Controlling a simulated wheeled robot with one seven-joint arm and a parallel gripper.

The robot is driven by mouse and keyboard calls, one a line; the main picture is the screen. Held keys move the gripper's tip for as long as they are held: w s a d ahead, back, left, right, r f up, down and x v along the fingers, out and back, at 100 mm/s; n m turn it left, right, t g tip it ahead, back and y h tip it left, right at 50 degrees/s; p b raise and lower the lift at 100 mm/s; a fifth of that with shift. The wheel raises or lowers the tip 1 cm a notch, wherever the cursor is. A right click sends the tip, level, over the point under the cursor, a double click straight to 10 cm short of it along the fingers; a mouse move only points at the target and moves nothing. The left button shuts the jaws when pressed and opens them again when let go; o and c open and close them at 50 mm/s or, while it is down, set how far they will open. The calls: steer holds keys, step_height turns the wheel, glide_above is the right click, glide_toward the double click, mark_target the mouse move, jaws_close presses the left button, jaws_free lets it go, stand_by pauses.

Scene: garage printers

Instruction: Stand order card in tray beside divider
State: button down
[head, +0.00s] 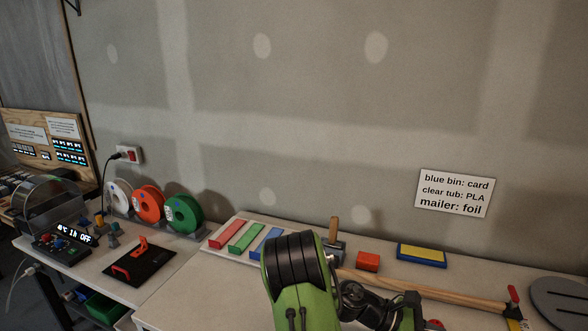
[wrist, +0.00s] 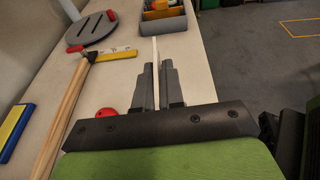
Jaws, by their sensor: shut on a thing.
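My gripper (wrist: 157,72) is shut on a thin pale card (wrist: 155,50), seen edge-on between the two dark fingers in the wrist view. The card reaches beyond the fingertips toward a grey tray (wrist: 163,27). The tray stands at the far end of the bench and holds orange, yellow and green things. The card's far end appears close to the tray's near wall; I cannot tell whether they touch. I cannot make out the divider clearly. In the head view my arm hides the gripper and card, and the tray does not show.
A long wooden handle (wrist: 62,115), a yellow strip (wrist: 115,54), a slotted grey disc (wrist: 92,31) and a red round thing (wrist: 106,113) lie left of the gripper. A blue-and-yellow block (head: 421,254) and a red block (head: 368,262) sit at the wall. The floor lies right.

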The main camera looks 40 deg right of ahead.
steer(key=w+a+f+n+t+h, duration=0.25)
steer(key=w+a+n+t, duration=0.35)
steer(key=w, duration=0.6)
steer(key=w+a+f+n+t+h, duration=0.2)
steer(key=w+a+n+t+h, duration=0.4)
steer(key=w, duration=0.6)
steer(key=w+a+f+n+t+y, duration=0.1)
steer(key=w+a+n+t, duration=0.1)
steer(key=a, duration=0.5)
steer(key=w+a+f+n+t+y+p, duration=0.1)
steer(key=a+t, duration=0.3)
steer(key=a, duration=0.4)
steer(key=w+a+f+n+t+y, duration=0.2)
steer(key=w+a+n+t+y, duration=0.1)
steer(key=a, duration=0.4)
steer(key=shift+w+a+n, duration=0.4)
steer(key=shift+w, duration=0.1)
